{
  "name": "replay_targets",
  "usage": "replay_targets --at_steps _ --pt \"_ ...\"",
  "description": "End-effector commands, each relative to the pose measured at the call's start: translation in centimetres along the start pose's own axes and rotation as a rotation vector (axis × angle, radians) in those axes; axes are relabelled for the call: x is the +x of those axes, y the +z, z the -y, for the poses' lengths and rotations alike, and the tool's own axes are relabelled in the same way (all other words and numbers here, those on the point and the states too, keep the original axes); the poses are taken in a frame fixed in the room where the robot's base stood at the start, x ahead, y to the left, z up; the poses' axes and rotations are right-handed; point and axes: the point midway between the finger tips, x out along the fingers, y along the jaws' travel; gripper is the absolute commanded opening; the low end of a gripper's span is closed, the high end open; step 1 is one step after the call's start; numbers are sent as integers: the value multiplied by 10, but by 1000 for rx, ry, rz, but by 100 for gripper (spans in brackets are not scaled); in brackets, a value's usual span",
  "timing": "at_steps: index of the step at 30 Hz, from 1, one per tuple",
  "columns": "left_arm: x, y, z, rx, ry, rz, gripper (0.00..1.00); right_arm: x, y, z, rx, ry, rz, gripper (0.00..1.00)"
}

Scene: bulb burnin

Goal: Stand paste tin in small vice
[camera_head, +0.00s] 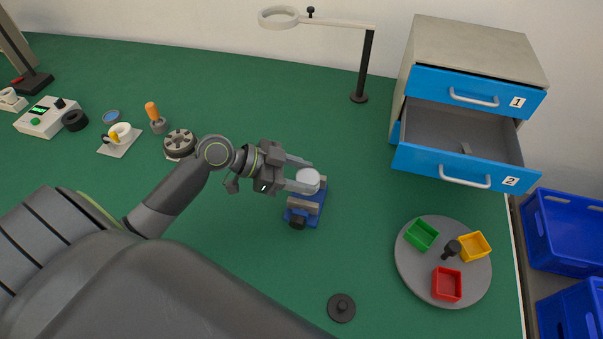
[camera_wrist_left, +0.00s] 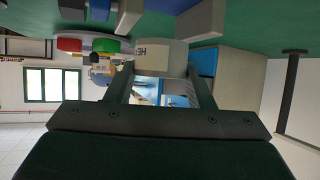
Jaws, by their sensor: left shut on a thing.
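The paste tin (camera_head: 309,178) is a small pale round tin, and it also shows in the left wrist view (camera_wrist_left: 158,56) with a dark mark on its side. My left gripper (camera_head: 305,175) is shut on it, one finger on each side. The small vice (camera_head: 305,212) is blue with grey jaws and a dark knob at its near end. The tin is upright at the vice's far end, over the jaws. I cannot tell whether it rests between them, as the fingers and tin hide part of the vice. My right gripper is out of view.
A drawer cabinet (camera_head: 478,52) with an open lower drawer stands at the back right. A round grey tray (camera_head: 408,262) holds green, yellow and red bins. A dark disc (camera_head: 341,307) lies near the front. A magnifier lamp post (camera_head: 366,65) stands behind. Green table is clear around the vice.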

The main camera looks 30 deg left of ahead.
Motion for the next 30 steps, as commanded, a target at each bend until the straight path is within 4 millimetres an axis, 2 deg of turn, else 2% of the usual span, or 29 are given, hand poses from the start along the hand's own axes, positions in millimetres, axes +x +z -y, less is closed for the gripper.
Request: replay_targets --at_steps 30 --pt "12 23 0 0 0 -1 20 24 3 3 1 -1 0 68"
